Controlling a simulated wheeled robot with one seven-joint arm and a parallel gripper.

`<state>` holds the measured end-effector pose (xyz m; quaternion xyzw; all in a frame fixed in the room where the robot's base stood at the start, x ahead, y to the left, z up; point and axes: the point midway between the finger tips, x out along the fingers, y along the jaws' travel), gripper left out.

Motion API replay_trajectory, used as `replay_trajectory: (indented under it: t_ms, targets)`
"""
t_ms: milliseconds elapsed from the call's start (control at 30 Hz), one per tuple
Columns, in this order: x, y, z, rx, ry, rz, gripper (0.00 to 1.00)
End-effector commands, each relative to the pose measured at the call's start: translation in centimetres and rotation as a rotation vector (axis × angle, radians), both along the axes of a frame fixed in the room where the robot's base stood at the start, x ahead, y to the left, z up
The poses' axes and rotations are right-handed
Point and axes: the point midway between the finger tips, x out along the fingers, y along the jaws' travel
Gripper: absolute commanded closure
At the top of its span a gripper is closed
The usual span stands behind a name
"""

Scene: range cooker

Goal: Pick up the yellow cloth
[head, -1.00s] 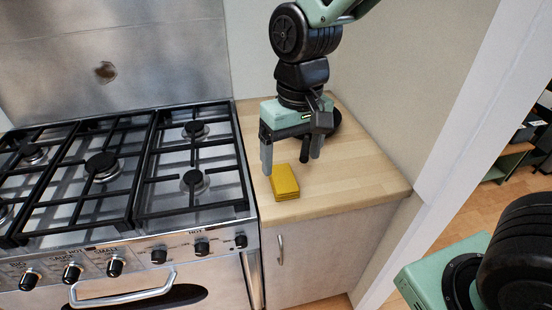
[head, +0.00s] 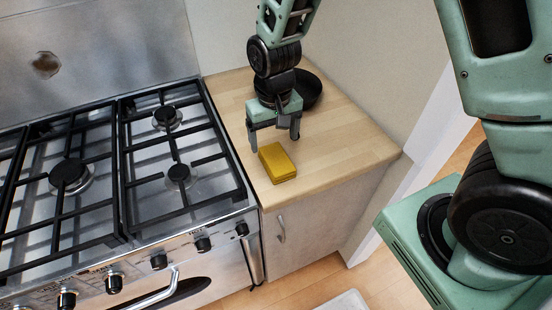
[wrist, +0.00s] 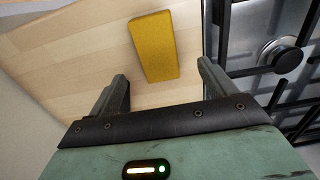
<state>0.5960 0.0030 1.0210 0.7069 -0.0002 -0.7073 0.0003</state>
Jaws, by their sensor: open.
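The yellow cloth (head: 277,163) is a folded, block-like stack lying on the wooden counter (head: 340,150), close to the counter's left edge by the cooker. My gripper (head: 274,143) points down just behind the cloth, with its fingers spread and nothing between them. In the wrist view the cloth (wrist: 154,46) lies ahead of the fingertips, between their lines and nearer the right finger. My gripper (wrist: 165,78) is open there, and no finger appears to touch the cloth.
The range cooker (head: 150,227) with black grates and several knobs stands left of the counter. A dark round pan (head: 308,90) sits at the counter's back, behind my gripper. A wall borders the counter's right side. Bare wood lies right of the cloth.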

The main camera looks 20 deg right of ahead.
Motion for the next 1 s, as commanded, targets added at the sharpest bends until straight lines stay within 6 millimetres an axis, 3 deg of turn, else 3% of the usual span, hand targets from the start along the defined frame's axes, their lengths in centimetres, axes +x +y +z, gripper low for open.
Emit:
replay_trajectory:
  t_ms: [333, 700, 1000]
  targets:
    - [-0.1, -0.1, -2.3, 0.0, 0.003, -0.001, 0.16]
    - [-0.3, -0.3, -6.4, 0.0, 0.002, -0.001, 0.16]
    - [-0.3, -0.3, -6.8, 0.001, -0.001, 0.0, 0.16]
